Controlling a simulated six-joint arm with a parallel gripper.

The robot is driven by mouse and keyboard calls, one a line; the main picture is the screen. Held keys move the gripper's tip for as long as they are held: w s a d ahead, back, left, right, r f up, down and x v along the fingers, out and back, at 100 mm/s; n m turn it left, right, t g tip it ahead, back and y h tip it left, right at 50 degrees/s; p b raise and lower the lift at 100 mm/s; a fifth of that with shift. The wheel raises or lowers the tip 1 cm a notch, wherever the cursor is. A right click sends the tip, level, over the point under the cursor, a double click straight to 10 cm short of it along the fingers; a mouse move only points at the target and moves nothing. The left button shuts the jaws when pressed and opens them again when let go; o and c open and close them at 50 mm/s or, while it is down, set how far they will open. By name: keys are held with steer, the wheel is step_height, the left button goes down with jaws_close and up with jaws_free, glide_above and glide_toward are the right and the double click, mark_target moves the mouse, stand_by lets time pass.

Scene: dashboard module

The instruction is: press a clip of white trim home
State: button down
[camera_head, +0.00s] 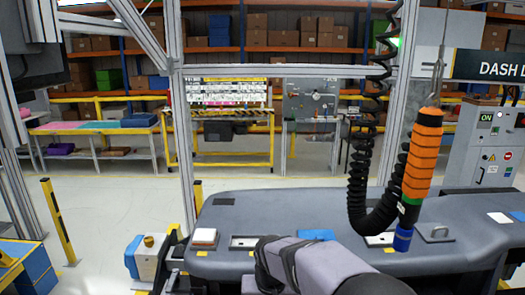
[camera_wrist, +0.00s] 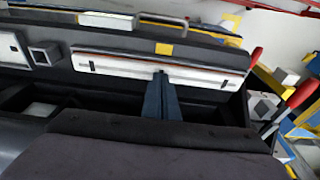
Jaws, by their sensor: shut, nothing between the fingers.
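The white trim (camera_wrist: 200,80) is a long pale strip lying along the dark dashboard module in the wrist view, with small dark marks near its ends. My gripper (camera_wrist: 160,75) is shut and empty, its dark blue-grey fingers pointing at the trim's lower edge near the middle. The tips look close to the trim or on it; I cannot tell whether they touch. Which clip lies under them is hidden. In the head view the dashboard (camera_head: 270,208) shows as a grey-blue panel, and my arm covers part of it; the gripper's fingers do not show there.
A yellow patch (camera_wrist: 164,48) and a grey handle (camera_wrist: 162,20) lie beyond the trim. A small square grey box (camera_wrist: 44,54) is at its left. An orange hanging tool (camera_head: 422,160) with a coiled black hose (camera_head: 360,180) hangs over the dashboard's right side.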

step_height(320, 180, up, 7)
steer(key=p, duration=0.5)
steer(key=shift+r, duration=0.2)
